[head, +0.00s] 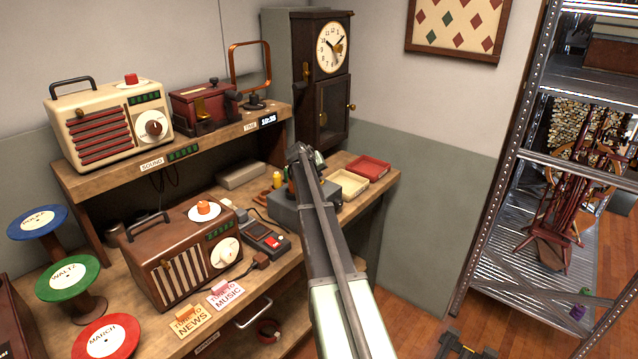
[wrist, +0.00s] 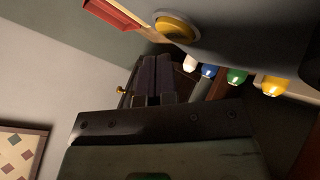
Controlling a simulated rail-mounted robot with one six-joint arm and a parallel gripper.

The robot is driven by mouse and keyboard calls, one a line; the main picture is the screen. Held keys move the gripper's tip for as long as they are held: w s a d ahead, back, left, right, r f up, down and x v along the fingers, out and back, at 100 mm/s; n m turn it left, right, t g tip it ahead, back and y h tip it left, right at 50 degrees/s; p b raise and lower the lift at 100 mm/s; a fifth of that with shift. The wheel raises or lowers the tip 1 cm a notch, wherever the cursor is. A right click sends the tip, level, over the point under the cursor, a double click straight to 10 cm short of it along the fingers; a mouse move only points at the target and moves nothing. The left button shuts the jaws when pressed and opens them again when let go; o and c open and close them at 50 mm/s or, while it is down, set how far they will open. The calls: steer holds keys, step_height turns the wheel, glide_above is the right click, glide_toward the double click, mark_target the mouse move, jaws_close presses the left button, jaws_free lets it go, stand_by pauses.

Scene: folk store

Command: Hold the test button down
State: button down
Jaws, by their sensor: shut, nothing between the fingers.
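A grey box (head: 287,209) stands on the lower bench, partly hidden behind my arm in the head view. In the wrist view its grey surface (wrist: 235,32) carries a round yellow button (wrist: 175,27). No label on that button is readable. Several coloured bulb-like caps, white, blue (wrist: 208,71), green and yellow, show beside the box. My gripper (wrist: 153,62) is shut and empty, and its fingertips look apart from the yellow button. In the head view my gripper (head: 303,158) is above the box, and the button is hidden there.
A small device with a red button (head: 271,242) lies left of the box, beside a brown radio (head: 180,258). A cream tray (head: 347,184) and a red tray (head: 369,168) lie to the right. A dark clock cabinet (head: 317,95) stands behind. A metal shelf (head: 500,170) is at right.

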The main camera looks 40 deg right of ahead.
steer(key=shift+f, duration=0.4)
steer(key=shift+f+b, duration=0.5)
steer(key=shift+b, duration=0.3)
steer(key=shift+r, duration=0.1)
stand_by(2.1)
steer(key=shift+r+p, duration=0.8)
steer(key=shift+p, duration=0.15)
steer(key=shift+r, duration=0.1)
step_height(320, 180, up, 5)
steer(key=p, duration=0.5)
